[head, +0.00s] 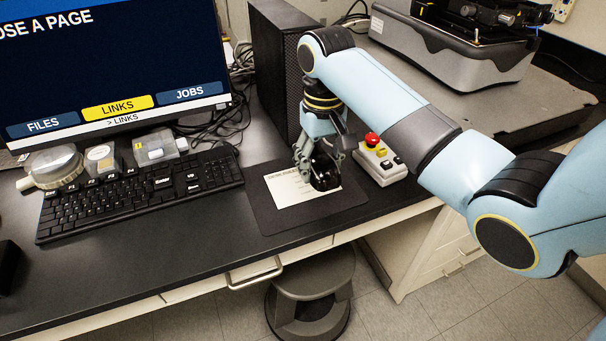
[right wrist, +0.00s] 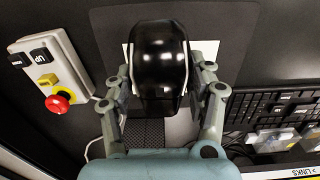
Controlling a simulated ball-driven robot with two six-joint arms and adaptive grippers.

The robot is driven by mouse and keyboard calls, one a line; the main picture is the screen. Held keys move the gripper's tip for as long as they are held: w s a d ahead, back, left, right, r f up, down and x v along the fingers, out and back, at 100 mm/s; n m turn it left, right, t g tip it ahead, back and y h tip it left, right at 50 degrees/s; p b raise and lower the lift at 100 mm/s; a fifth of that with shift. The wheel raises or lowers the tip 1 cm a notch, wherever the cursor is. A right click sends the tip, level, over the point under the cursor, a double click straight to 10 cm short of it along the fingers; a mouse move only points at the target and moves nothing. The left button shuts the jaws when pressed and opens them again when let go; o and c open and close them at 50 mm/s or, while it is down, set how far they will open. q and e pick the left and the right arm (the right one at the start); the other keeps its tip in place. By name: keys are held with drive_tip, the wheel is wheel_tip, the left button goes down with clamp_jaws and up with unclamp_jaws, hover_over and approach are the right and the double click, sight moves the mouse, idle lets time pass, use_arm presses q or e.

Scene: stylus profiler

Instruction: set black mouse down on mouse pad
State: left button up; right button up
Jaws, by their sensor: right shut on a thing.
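The black mouse (right wrist: 159,62) is glossy and sits between the two fingers of my right gripper (right wrist: 160,88) in the right wrist view. In the head view the mouse (head: 324,174) is partly hidden by my right gripper (head: 318,172), which points down over the mouse pad. The dark mouse pad (head: 268,214) lies on the desk right of the keyboard, with a printed paper (head: 290,188) on it. The mouse is over the pad and paper; whether it touches them I cannot tell. My left gripper is not in view.
A control box (head: 380,165) with a red button stands close right of the pad. The keyboard (head: 140,190) lies to the left, below a monitor (head: 110,65). A black computer tower (head: 275,70) stands behind.

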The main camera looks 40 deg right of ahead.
hover_over(302, 186)
wheel_tip(302, 186, down, 3)
drive_tip(key=shift+r, duration=0.1)
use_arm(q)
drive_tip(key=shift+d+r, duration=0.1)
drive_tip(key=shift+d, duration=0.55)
use_arm(e)
drive_tip(key=shift+f, duration=2.05)
drive_tip(key=shift+f, duration=0.15)
drive_tip(key=o, duration=1.2)
drive_tip(key=shift+r, duration=0.6)
wheel_tip(302, 186, up, 11)
drive_tip(key=shift+r, duration=0.1)
